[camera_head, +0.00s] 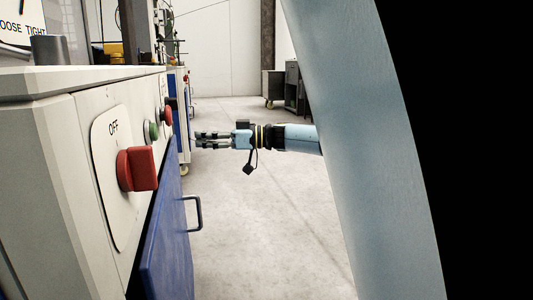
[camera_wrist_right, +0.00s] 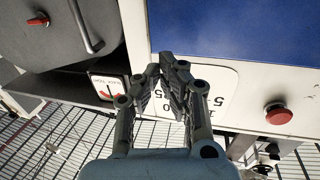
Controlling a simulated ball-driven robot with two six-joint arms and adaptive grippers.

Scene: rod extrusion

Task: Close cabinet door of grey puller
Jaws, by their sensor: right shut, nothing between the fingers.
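In the head view, the grey puller (camera_head: 60,170) fills the left side. Its blue cabinet door (camera_head: 168,245) with a dark bar handle (camera_head: 198,213) hangs under the control panel. A dark gap shows between panel and door, so the door looks ajar; how far is hard to tell. My right gripper (camera_head: 199,138) is beyond the handle, pointing left toward the machines, apart from the door. It is shut and empty. In the right wrist view my right gripper (camera_wrist_right: 168,66) has its fingertips together before a white numbered label (camera_wrist_right: 212,95). My left gripper is not in view.
The panel carries a red OFF switch (camera_head: 138,169), a green button (camera_head: 152,131) and a red button (camera_head: 167,116). The wrist view shows a blue panel (camera_wrist_right: 245,30), a red button (camera_wrist_right: 278,113) and a bar handle (camera_wrist_right: 84,26). Open floor (camera_head: 260,220) lies right of the door.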

